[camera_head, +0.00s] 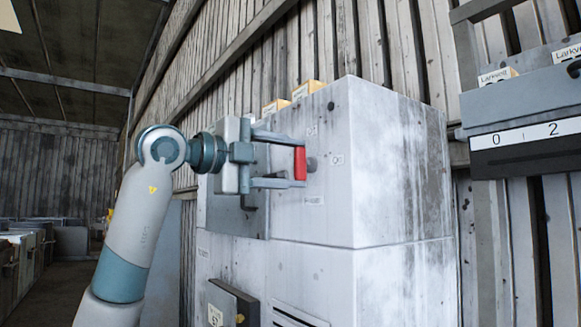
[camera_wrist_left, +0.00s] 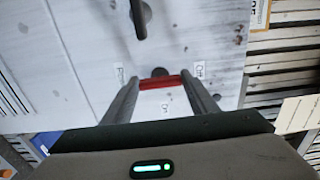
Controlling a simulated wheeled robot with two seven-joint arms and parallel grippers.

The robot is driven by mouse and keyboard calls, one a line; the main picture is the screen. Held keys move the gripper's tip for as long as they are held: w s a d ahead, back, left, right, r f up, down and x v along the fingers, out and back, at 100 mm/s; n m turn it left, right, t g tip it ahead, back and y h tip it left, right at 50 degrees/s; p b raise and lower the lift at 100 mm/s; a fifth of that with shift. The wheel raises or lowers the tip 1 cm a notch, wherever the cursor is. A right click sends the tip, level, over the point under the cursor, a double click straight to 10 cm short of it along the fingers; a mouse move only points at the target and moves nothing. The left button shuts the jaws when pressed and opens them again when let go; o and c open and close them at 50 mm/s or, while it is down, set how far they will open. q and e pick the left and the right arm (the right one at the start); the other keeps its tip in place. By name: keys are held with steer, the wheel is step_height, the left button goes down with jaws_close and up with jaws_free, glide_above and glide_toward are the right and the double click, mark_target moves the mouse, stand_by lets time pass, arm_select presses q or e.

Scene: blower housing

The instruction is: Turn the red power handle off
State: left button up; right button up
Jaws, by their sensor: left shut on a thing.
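The red power handle (camera_head: 300,163) sits on the front face of the grey-white metal cabinet (camera_head: 395,165). My left gripper (camera_head: 299,163) reaches it from the left, with one finger above and one below. It is shut on the red handle. In the left wrist view the red handle (camera_wrist_left: 160,82) lies as a bar across the gap between the two fingertips (camera_wrist_left: 160,84), with a dark round hub just beyond it. Small labels, one seeming to read "On", surround the handle; most of their text is too small to read. My right gripper is not in view.
A dark lever (camera_wrist_left: 140,18) stands on the same panel in the left wrist view. A dark box (camera_head: 233,303) is fixed lower on the cabinet. A grey wall unit marked "0" and "2" (camera_head: 525,133) hangs at the right. Yellow boxes (camera_head: 308,89) show behind the cabinet top.

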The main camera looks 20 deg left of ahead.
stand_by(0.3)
arm_select(q)
steer(key=o, duration=1)
steer(key=shift+a, duration=0.1)
steer(key=shift+o, duration=0.2)
steer(key=b+v, duration=0.3)
steer(key=v, duration=1.4)
steer(key=shift+b, duration=0.3)
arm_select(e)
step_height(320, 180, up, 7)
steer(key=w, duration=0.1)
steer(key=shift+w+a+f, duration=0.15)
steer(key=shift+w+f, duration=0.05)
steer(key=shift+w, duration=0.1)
arm_select(q)
steer(key=shift+s+a+f, duration=0.1)
